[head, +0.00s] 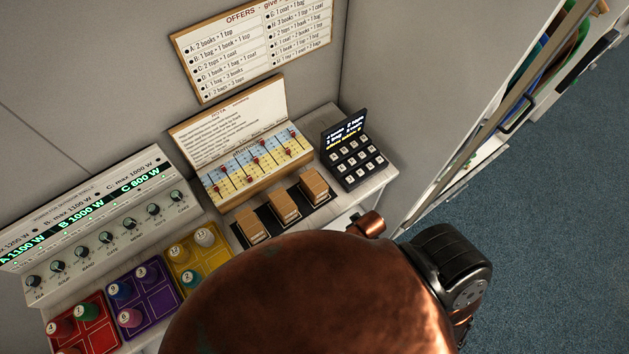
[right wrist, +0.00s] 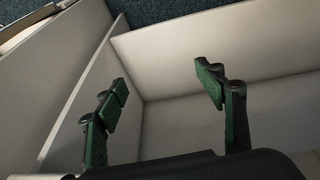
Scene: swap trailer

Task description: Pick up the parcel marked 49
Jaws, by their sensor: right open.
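Three small brown parcels stand in a row on a black strip in the head view: a left one (head: 250,227), a middle one (head: 283,206) and a right one (head: 314,187). I cannot read a number 49 on any of them. My right gripper (right wrist: 163,87) shows in the right wrist view with its green-padded fingers apart and nothing between them. It is above a pale panelled corner, and no parcel shows there. The right gripper's fingers cannot be made out in the head view. My left gripper is not in view.
A black keypad with a lit display (head: 354,158) stands right of the parcels. Behind them is a slider board (head: 257,160). Yellow (head: 198,259), purple (head: 140,300) and red (head: 83,325) trays hold round pegs. A knob panel (head: 100,215) stands behind the trays. Blue carpet (head: 540,190) lies right.

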